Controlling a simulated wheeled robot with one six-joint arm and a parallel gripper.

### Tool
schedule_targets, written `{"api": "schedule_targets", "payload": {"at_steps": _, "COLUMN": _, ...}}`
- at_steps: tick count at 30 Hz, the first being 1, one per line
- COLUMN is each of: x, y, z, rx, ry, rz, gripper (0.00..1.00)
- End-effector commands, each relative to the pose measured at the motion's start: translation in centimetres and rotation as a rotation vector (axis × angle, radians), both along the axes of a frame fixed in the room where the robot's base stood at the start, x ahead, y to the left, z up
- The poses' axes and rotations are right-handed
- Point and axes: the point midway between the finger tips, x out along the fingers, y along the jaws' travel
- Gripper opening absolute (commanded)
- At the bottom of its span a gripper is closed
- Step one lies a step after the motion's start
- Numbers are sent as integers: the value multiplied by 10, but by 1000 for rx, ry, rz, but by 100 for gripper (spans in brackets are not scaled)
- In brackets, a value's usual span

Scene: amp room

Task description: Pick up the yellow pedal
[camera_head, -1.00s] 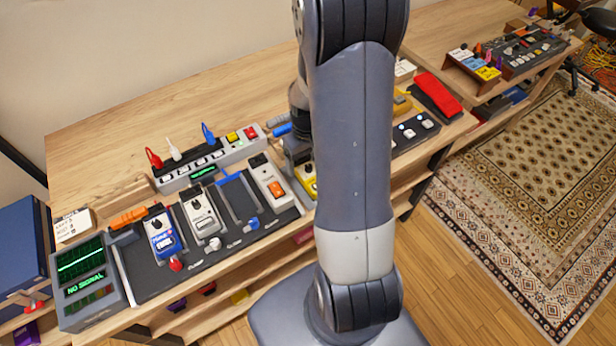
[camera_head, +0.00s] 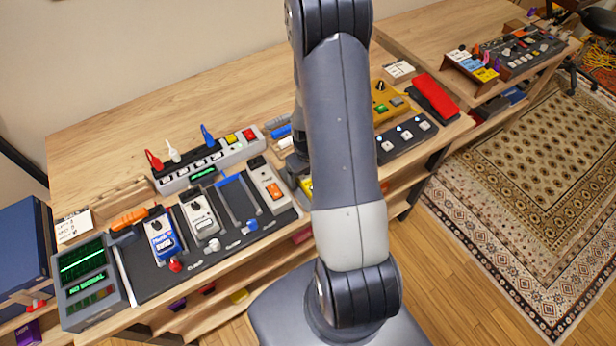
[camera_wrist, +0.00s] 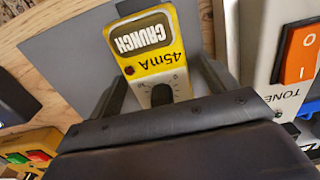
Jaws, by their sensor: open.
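My gripper (camera_wrist: 164,80) is open, with one dark finger on each side of the pedal's knob end. I cannot tell whether either finger touches it. The pedal's near end is hidden by the gripper body. My arm hides most of the gripper in the head view.
A grey box with an orange switch (camera_wrist: 299,57) stands close right of the pedal. A pedal board (camera_head: 150,283) with blue and white pedals lies left. A mustard box (camera_head: 384,94), a black footswitch (camera_head: 407,142) and a red pedal (camera_head: 436,97) stand right. Bare wood lies behind.

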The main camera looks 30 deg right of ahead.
Motion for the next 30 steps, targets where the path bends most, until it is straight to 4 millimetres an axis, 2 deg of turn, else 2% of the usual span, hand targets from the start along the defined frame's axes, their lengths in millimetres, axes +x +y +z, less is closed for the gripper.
{"api": "schedule_targets", "payload": {"at_steps": 4, "x": 0, "y": 0, "z": 0, "rx": 0, "ry": 0, "rz": 0, "gripper": 80}}
{"api": "schedule_targets", "payload": {"at_steps": 26, "x": 0, "y": 0, "z": 0, "rx": 0, "ry": 0, "rz": 0, "gripper": 20}}
{"api": "schedule_targets", "payload": {"at_steps": 30, "x": 0, "y": 0, "z": 1, "rx": 0, "ry": 0, "rz": 0, "gripper": 18}}
